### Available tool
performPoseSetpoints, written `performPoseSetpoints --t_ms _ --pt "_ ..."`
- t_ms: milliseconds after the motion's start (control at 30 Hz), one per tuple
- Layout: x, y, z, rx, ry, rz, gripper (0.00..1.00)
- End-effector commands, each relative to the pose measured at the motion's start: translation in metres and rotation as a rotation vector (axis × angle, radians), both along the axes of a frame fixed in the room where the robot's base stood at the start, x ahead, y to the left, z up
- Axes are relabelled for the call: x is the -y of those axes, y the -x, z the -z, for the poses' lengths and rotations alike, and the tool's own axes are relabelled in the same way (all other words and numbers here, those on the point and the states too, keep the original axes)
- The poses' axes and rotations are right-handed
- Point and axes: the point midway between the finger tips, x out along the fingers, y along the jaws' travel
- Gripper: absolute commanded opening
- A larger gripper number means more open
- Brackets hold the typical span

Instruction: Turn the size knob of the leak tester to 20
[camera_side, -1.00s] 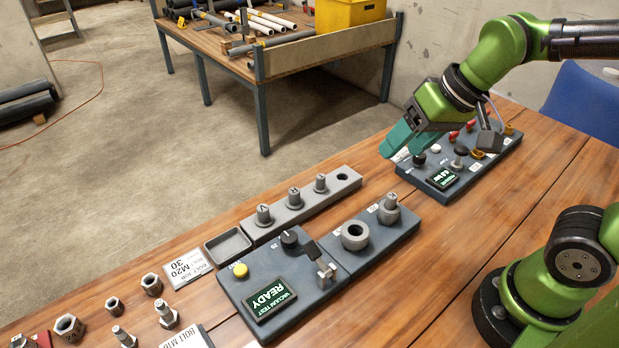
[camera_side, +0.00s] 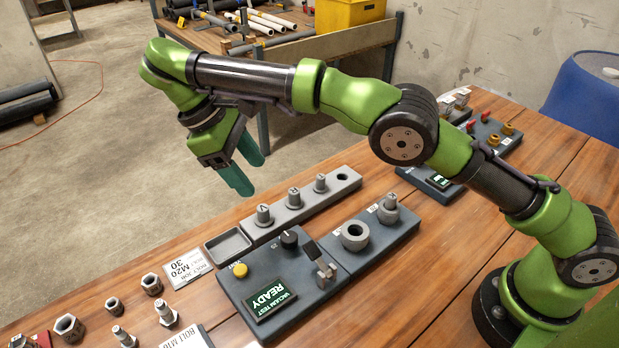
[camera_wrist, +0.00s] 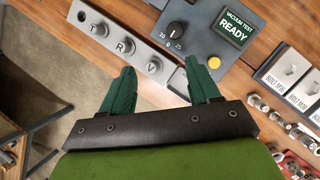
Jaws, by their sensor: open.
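The leak tester (camera_side: 262,311) is a grey box with a green-lit screen (camera_side: 270,299) reading "VACUUM TEST READY". Its size knob (camera_side: 289,239) is a black round dial near the back edge. In the wrist view the knob (camera_wrist: 176,29) stands upper right of the fingers, with 20 and 25 printed beside it; I cannot tell for sure which mark it points to. My gripper (camera_side: 246,176) has teal fingers, open and empty, in the air beyond the fittings holder and the tester. In the wrist view my gripper (camera_wrist: 158,70) points toward the holder, apart from the knob.
The grey holder (camera_side: 332,182) carries several upright lettered plugs beside the tester. Bolts and nuts lie front left. A second panel (camera_side: 428,184) is partly behind my arm.

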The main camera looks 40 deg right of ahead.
Motion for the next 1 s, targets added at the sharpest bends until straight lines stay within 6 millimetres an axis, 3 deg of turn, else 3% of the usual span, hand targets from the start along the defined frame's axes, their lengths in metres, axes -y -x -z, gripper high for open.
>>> performPoseSetpoints --t_ms 100,433,767,1000 --pt "-0.009 0.004 -0.02 -0.008 -0.062 -0.005 0.61" --pt "-0.009 0.013 -0.015 -0.066 -0.085 -0.043 0.61" --pt "-0.005 0.019 0.007 -0.058 -0.098 -0.037 0.61" --pt "0.005 0.029 0.041 -0.063 -0.094 -0.036 0.61"
